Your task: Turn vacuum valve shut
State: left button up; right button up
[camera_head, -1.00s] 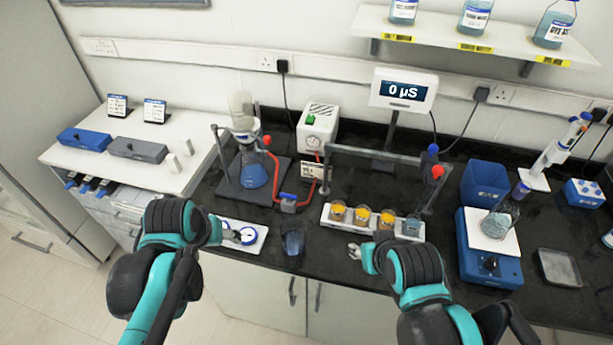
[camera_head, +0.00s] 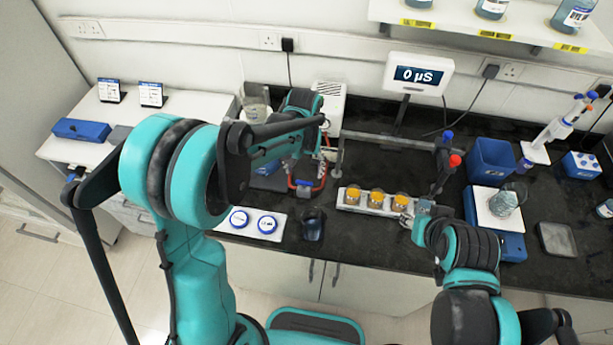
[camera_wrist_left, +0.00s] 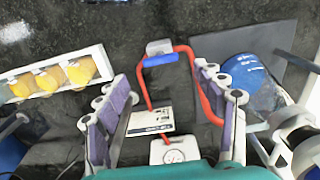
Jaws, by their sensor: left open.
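The vacuum valve (camera_wrist_left: 160,60) shows in the left wrist view as a blue handle on a grey body, set in a loop of red tubing (camera_wrist_left: 186,52). It lies just beyond my open left gripper (camera_wrist_left: 165,82), roughly between the two finger lines, with nothing held. In the head view my left gripper (camera_head: 308,165) hangs over the red tubing and my arm hides much of that area. My right gripper (camera_head: 405,219) is at the right end of the white rack (camera_head: 350,208); its jaws are too small to read.
A blue-filled flask (camera_wrist_left: 242,78) stands right of the left fingers in the wrist view. A white labelled card (camera_wrist_left: 150,121) lies below the valve. The white pump box (camera_head: 331,97) is behind my left arm.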

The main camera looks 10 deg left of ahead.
aim_at(304, 182)
pick_arm(q)
notch_tip(304, 182, down, 5)
jog(key=shift+f+b, duration=0.15)
jog(key=shift+b, duration=0.25)
jog(key=c, duration=1.2)
